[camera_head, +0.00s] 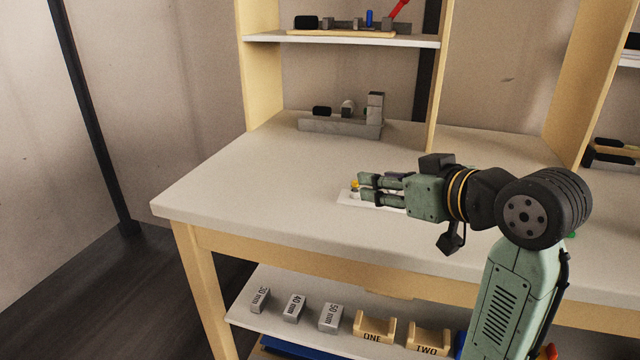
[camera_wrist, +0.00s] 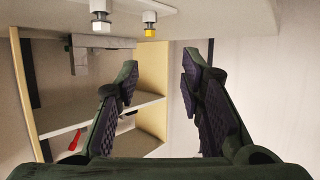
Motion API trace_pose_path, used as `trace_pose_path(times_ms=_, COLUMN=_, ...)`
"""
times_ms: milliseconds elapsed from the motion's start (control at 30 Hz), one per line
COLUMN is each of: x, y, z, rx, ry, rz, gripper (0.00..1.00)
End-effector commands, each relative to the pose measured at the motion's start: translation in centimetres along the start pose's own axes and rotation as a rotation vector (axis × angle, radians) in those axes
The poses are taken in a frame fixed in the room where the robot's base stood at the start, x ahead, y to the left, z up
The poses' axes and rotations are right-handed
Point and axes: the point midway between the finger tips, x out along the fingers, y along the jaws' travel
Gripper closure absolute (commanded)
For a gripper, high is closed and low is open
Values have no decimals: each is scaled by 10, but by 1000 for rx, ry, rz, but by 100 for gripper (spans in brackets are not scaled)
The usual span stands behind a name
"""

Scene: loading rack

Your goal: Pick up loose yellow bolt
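A small yellow-topped bolt (camera_wrist: 151,32) stands on a pale shank or collar in the wrist view, which shows the scene upside down. It also shows in the head view as a yellow spot (camera_head: 354,184) just left of my fingertips. A plain grey bolt (camera_wrist: 100,26) stands beside it. A white plate (camera_head: 347,196) lies on the table under my gripper (camera_head: 364,187). My gripper is open and empty in the wrist view (camera_wrist: 159,66), its two fingers well apart. The yellow bolt lies ahead of the fingertips, and I see no contact.
The pale tabletop (camera_head: 240,180) is clear to the left. A grey fixture (camera_head: 340,127) with several parts stands at the back. A wooden upright (camera_head: 447,80) and an upper shelf (camera_head: 340,40) stand behind. Labelled blocks (camera_head: 330,318) rest on the shelf below.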

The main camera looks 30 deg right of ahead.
Motion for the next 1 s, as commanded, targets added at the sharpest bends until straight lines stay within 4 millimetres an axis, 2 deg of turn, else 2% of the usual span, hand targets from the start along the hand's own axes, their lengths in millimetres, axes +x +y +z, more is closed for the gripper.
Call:
trace_pose_path(times_ms=67, x=-15, y=10, z=9, rx=11, ry=-25, rz=19, gripper=65)
trace_pose_path(times_ms=167, x=-16, y=14, z=14, rx=17, ry=-40, rz=23, gripper=65)
trace_pose_path(times_ms=400, x=22, y=15, z=15, rx=18, ry=-40, rz=22, gripper=65)
trace_pose_path(times_ms=667, x=44, y=16, z=16, rx=18, ry=-40, rz=22, gripper=65)
trace_pose_path(times_ms=900, x=79, y=21, z=17, rx=18, ry=-39, rz=23, gripper=65)
trace_pose_path(times_ms=1000, x=86, y=21, z=17, rx=17, ry=-38, rz=24, gripper=65)
